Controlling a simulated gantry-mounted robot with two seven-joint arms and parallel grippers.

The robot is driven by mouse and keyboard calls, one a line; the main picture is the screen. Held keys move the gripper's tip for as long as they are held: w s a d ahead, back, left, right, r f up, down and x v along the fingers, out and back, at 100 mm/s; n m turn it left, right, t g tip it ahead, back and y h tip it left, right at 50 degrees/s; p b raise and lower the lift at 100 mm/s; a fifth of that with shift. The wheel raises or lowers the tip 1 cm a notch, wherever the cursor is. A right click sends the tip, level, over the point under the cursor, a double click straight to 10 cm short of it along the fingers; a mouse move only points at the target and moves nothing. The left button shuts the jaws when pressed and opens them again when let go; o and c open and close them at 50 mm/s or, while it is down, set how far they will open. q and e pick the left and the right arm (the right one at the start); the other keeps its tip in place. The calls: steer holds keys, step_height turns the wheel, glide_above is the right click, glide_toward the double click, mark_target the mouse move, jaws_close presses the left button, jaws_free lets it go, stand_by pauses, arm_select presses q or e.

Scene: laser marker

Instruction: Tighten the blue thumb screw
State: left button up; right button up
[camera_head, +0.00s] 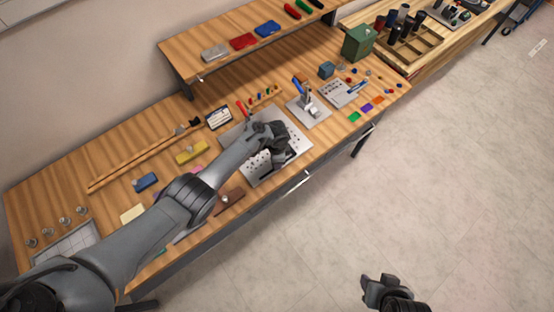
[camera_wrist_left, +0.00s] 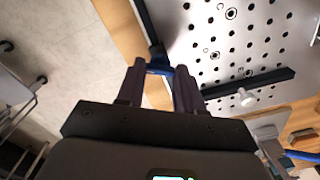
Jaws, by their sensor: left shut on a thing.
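A perforated metal plate (camera_head: 296,136) lies near the front edge of the bench, and it fills the upper right of the left wrist view (camera_wrist_left: 235,50). A dark bar (camera_wrist_left: 146,20) runs along one side of the plate. The blue thumb screw (camera_wrist_left: 158,69) is at the end of this bar, between my left fingertips. My left gripper (camera_head: 278,158) is over the plate and shut on the screw; its fingers also show in the wrist view (camera_wrist_left: 160,75). In the head view the gripper hides the screw. My right gripper (camera_head: 375,288) hangs over the floor, far from the bench; its jaw state is unclear.
A second dark bar (camera_wrist_left: 250,82) with a pale knob (camera_wrist_left: 246,98) crosses the plate. A stand with a blue handle (camera_head: 307,104) is just right of the plate. Coloured blocks, a green box (camera_head: 358,42) and a raised shelf (camera_head: 190,70) are around. The floor in front is clear.

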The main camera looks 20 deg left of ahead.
stand_by(0.3)
arm_select(q)
steer(key=o, duration=1)
steer(key=shift+o, duration=0.2)
steer(key=shift+r, duration=0.1)
step_height(320, 180, up, 11)
steer(key=p, duration=0.3)
steer(key=shift+f+p, duration=0.2)
steer(key=shift+p, duration=0.1)
